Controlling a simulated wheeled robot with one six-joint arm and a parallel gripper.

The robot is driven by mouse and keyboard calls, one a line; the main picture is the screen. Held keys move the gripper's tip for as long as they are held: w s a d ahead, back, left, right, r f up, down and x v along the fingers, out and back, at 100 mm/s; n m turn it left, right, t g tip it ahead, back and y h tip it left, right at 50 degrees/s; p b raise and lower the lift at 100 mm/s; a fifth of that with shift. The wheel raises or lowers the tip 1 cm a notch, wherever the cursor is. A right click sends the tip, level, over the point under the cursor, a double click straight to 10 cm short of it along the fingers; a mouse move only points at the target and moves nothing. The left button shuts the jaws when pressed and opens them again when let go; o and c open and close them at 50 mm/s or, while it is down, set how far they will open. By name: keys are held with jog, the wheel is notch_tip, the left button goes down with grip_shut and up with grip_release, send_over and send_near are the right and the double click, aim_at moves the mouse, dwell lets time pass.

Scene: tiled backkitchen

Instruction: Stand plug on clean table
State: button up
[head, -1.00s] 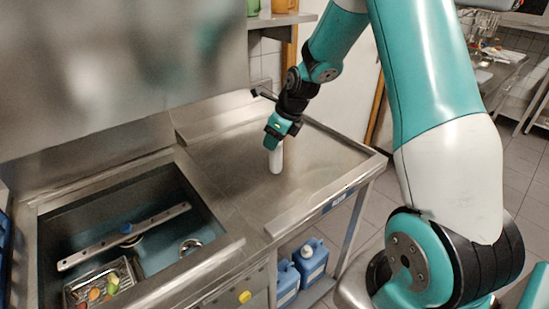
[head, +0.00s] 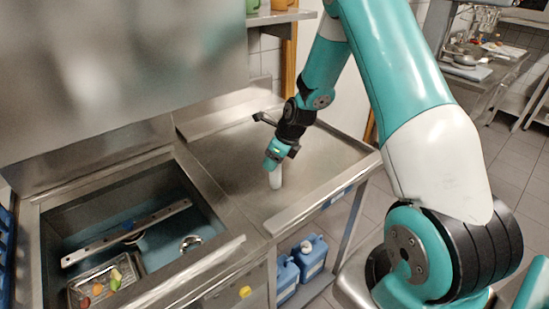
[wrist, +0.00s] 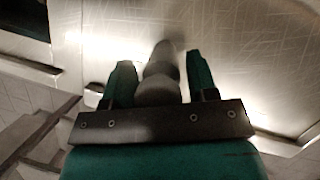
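The plug (head: 275,179) is a pale, upright cylinder over the bare steel table (head: 228,150). Its lower end appears at or very near the surface; exact contact is hard to tell. My gripper (head: 274,165) points down from above, around the plug's upper part. In the wrist view the plug (wrist: 160,75) looks grey and stepped, between the two green fingers of my gripper (wrist: 161,72).
A sink basin (head: 70,215) lies left of the table, with a bar across it and a wire basket (head: 84,290) of colourful pieces. A raised rim edges the table. Blue canisters (head: 309,257) stand below. The table around the plug is clear.

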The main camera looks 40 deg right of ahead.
jog(key=shift+o, duration=0.6)
jog(key=shift+r, duration=0.15)
jog(key=shift+r, duration=0.25)
jog(key=b+v, duration=0.1)
jog(key=v, duration=1)
jog(key=shift+s+r+b, duration=0.2)
jog(key=shift+r+b, duration=0.05)
jog(key=shift+b, duration=0.15)
dwell(0.3)
